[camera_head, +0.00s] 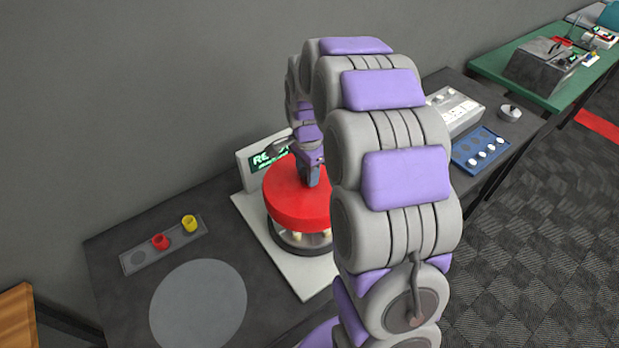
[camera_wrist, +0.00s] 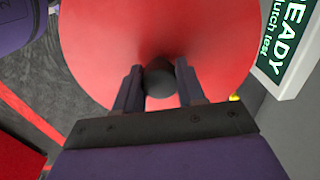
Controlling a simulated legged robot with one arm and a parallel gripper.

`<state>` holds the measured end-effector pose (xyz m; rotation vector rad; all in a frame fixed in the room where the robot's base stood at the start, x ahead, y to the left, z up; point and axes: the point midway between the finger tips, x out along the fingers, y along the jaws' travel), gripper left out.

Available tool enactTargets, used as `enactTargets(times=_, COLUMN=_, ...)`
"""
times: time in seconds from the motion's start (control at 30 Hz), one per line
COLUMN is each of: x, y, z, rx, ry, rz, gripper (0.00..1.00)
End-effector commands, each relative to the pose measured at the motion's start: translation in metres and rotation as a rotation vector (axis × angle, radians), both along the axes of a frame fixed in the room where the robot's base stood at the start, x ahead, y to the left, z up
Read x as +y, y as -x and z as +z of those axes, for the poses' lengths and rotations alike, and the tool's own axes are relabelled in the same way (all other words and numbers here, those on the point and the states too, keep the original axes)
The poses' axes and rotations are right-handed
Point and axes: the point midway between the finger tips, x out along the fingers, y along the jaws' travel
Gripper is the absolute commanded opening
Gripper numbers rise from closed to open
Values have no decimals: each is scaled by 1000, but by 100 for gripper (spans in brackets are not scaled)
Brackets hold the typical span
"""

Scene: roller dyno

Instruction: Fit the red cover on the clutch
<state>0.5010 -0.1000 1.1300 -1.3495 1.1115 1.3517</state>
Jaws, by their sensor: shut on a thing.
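The red cover (camera_head: 290,198) is a wide red disc with a black knob (camera_wrist: 160,79) at its middle. In the head view it sits over the clutch (camera_head: 290,237), a dark round base with pale posts on a white plate (camera_head: 262,234). A gap with the posts showing is visible between cover and base at the front. My gripper (camera_wrist: 160,85) is shut on the knob, with a finger on each side; in the head view it comes down onto the cover's top. The cover's right side is hidden behind my arm.
A sign reading READY (camera_head: 262,160) stands right behind the cover. A tray (camera_head: 162,243) with a red and a yellow piece lies to the left, near a bare grey disc (camera_head: 198,305). A blue tray (camera_head: 480,148) and a control box (camera_head: 455,110) lie to the right.

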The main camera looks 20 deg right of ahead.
Motion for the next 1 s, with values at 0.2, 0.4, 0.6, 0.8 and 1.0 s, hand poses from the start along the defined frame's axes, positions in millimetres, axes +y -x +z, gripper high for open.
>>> enactTargets(times=0.2, x=5, y=-1, z=-8, rx=2, ry=2, rz=1, gripper=0)
enactTargets(times=0.4, x=9, y=-1, z=-28, rx=5, ry=6, rz=0, gripper=0)
enactTargets(times=0.6, x=1, y=-1, z=-51, rx=2, ry=0, rz=1, gripper=0)
enactTargets(times=0.8, x=-5, y=-1, z=-62, rx=1, ry=-5, rz=-1, gripper=0)
enactTargets(times=1.0, x=1, y=-2, z=-61, rx=0, ry=1, rz=1, gripper=0)
